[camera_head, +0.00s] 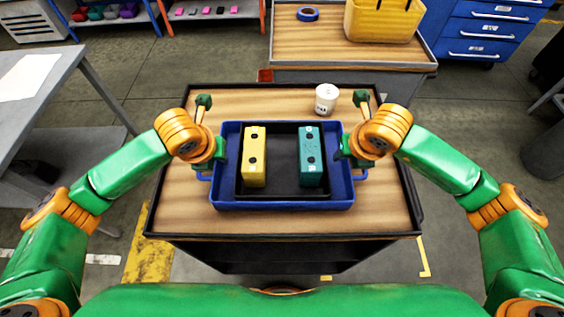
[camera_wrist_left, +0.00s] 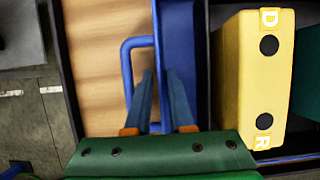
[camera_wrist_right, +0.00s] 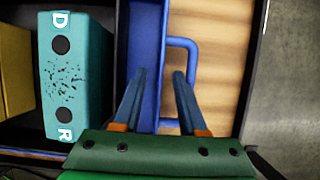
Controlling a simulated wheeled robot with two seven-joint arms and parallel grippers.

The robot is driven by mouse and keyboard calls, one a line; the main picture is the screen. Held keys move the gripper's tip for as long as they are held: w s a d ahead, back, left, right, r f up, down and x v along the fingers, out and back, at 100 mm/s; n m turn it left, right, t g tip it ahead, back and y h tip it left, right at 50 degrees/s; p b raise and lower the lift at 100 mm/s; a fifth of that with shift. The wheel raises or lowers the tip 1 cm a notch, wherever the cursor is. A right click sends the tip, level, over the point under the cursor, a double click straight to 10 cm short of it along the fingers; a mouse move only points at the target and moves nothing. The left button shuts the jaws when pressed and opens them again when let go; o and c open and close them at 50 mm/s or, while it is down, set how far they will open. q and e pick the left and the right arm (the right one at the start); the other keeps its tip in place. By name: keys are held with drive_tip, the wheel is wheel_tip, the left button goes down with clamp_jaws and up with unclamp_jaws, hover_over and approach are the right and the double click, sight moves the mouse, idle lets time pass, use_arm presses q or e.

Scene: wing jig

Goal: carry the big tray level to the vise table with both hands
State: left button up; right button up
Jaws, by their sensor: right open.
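The big blue tray (camera_head: 283,204) lies flat on a wood-topped cart, with a dark inner liner. It carries a yellow block (camera_head: 254,165) on the left and a teal block (camera_head: 312,170) on the right. My left gripper (camera_wrist_left: 161,80) is at the tray's left side handle (camera_wrist_left: 127,70), fingers by the side wall with a narrow gap between them; whether they press on it I cannot tell. My right gripper (camera_wrist_right: 160,80) is open at the right side handle (camera_wrist_right: 191,70), its fingers apart around the side wall. The vise table cannot be identified for certain.
The cart top (camera_head: 200,107) is bare around the tray, apart from a white cup (camera_head: 326,98) behind it. Behind stands a second wood-topped table (camera_head: 290,45) with a yellow bin (camera_head: 383,20) and blue tape (camera_head: 308,14). A grey table (camera_head: 50,75) stands left.

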use_arm(q)
drive_tip(key=shift+f, duration=0.2)
use_arm(e)
drive_tip(key=shift+f, duration=0.25)
use_arm(q)
drive_tip(key=shift+w, duration=0.1)
drive_tip(key=c, duration=0.3)
use_arm(e)
drive_tip(key=shift+w, duration=0.1)
drive_tip(key=c, duration=0.3)
use_arm(q)
clamp_jaws()
use_arm(e)
clamp_jaws()
use_arm(q)
drive_tip(key=shift+r, duration=0.1)
use_arm(e)
drive_tip(key=shift+r, duration=0.1)
